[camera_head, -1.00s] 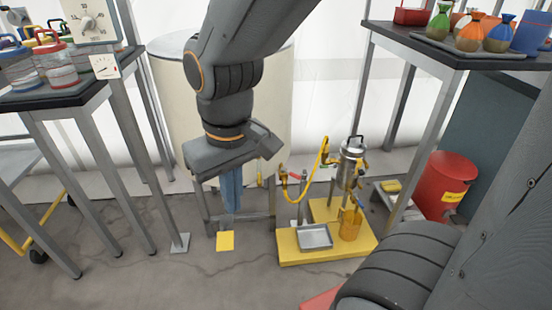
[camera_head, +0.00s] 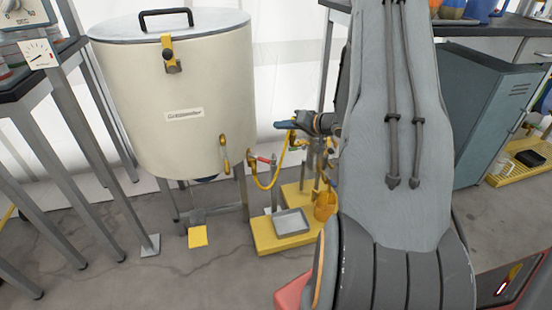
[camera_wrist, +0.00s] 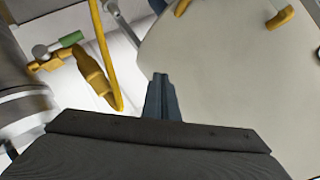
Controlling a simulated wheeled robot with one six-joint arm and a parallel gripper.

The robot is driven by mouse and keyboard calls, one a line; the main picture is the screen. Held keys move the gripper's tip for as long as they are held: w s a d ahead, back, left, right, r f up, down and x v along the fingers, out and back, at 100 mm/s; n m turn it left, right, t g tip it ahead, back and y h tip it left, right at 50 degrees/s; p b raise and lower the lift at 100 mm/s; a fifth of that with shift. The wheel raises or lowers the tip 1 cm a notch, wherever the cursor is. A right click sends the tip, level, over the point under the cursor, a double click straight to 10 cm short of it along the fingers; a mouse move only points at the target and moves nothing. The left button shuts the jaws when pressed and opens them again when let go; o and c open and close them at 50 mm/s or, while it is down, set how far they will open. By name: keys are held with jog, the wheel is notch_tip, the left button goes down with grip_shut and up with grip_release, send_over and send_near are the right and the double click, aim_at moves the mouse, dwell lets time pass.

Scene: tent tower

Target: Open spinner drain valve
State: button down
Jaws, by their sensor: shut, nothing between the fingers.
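The large cream drum (camera_head: 180,90), with a flat lid and a small label, looks like the spinner; it stands on metal legs. A yellow fitting (camera_head: 225,158) is on its lower right side. Right of it, a yellow valve body (camera_head: 252,158) with a red handle (camera_head: 265,160) joins a yellow hose (camera_head: 277,176). I cannot tell which part is the drain valve. My gripper (camera_head: 281,124) is shut and empty, pointing left above the hose, apart from the drum. In the wrist view its blue fingertips (camera_wrist: 160,78) overlap the cream surface (camera_wrist: 225,75); a yellow part (camera_wrist: 281,17) is top right.
A yellow platform (camera_head: 270,238) with a metal tray (camera_head: 291,222) and orange cup (camera_head: 325,205) stands below. A yellow pad (camera_head: 197,237) lies by the drum's legs. In the wrist view, a hose (camera_wrist: 100,45), yellow connector (camera_wrist: 92,75) and green handle (camera_wrist: 71,39) are left of the fingers.

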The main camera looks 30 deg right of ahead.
aim_at(261, 159)
jog(key=s+d+f+m+y, duration=0.1)
jog(key=s+d+f+y, duration=0.15)
jog(key=s, duration=0.35)
jog(key=s+d+f+m+y, duration=0.1)
jog(key=s+f+y, duration=0.25)
jog(key=s, duration=0.25)
jog(key=w+a+b, duration=0.3)
jog(key=w+a, duration=0.1)
jog(key=a, duration=0.6)
jog(key=shift+w+a+f+y, duration=0.3)
jog(key=shift+f+y, duration=0.1)
jog(key=shift+f, duration=0.05)
